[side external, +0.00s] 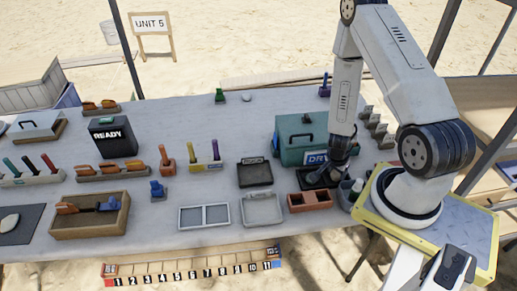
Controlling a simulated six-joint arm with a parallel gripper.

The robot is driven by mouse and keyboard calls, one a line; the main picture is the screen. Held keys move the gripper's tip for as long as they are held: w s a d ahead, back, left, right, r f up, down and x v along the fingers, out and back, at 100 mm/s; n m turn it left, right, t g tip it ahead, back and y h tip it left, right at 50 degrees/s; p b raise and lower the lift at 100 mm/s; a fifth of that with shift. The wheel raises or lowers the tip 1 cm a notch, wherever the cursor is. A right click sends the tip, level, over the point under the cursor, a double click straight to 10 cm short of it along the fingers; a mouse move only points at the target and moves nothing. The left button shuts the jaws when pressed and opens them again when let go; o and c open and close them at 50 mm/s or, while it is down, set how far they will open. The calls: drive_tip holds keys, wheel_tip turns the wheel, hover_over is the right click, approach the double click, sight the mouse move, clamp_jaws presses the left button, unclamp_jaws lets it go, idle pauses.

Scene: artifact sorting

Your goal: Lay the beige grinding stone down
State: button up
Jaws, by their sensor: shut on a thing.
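My gripper (327,178) points down at the right of the table, low over a dark tray (308,184) in front of a green box. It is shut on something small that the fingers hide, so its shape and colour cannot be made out. I cannot identify a beige grinding stone at the gripper. A pale rounded stone (9,222) lies on a dark mat (25,236) at the far left, far from my gripper.
The green box (290,155) with a partly hidden label stands right behind the gripper. A reddish two-part tray (310,203), a pale tray (262,222) and a black tray (254,184) are close by. Tool racks and a wooden bin (88,231) fill the left. The back middle is mostly clear.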

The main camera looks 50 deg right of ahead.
drive_tip(key=shift+f, duration=0.1)
drive_tip(key=o, duration=1)
drive_tip(key=shift+v, duration=6.1)
